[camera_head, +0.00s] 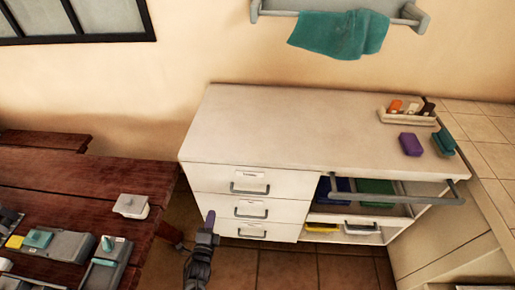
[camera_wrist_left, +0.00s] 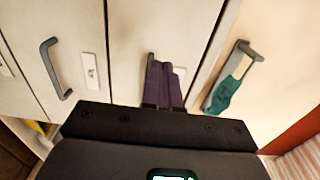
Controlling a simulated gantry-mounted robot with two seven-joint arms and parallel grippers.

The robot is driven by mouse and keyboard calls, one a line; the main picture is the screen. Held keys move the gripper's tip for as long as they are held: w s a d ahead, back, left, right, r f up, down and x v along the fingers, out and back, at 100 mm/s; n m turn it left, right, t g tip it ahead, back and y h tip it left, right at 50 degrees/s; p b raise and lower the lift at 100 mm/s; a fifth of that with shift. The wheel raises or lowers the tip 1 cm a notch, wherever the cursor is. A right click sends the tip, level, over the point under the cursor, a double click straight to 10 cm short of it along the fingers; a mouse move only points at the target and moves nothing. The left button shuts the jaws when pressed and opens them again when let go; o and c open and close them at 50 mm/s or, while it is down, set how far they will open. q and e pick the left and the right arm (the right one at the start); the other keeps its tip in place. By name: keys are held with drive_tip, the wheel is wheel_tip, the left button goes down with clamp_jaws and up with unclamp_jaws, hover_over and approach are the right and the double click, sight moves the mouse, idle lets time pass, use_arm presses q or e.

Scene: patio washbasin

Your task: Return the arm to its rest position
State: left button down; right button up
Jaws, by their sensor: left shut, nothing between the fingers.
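My left gripper (camera_head: 210,220) is shut and empty in the head view. Its purple-tipped fingers point up, in front of the white cabinet's drawer fronts and left of the drawer handles. The left wrist view also shows the closed purple fingers (camera_wrist_left: 164,84), side by side with nothing held, partly covering a drawer handle and its label. I cannot tell whether they touch the cabinet. My right gripper is not in view.
A wooden table (camera_head: 100,178) stands left. A tray (camera_head: 402,117) and a purple block (camera_head: 411,144) sit on top. A teal towel (camera_head: 340,34) hangs above.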

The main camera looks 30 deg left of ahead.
use_arm(q)
drive_tip(key=s+d+r+n+g+h, duration=0.2)
drive_tip(key=d+r+n+g+h, duration=0.15)
drive_tip(key=d, duration=0.35)
drive_tip(key=s+d+r+n+g+h, duration=0.2)
drive_tip(key=s+d+r+h, duration=0.15)
drive_tip(key=d, duration=0.25)
drive_tip(key=s+d+r+n+g+h+p, duration=0.1)
drive_tip(key=s+d+r+n+g, duration=0.15)
drive_tip(key=s, duration=0.25)
drive_tip(key=s+d+r+n+g+h, duration=0.1)
drive_tip(key=s+d+n+g, duration=0.15)
drive_tip(key=s+g, duration=0.2)
wheel_tip(320, 180, up, 37)
drive_tip(key=p, duration=3.7)
drive_tip(key=shift+s+a, duration=0.15)
drive_tip(key=shift+a, duration=0.15)
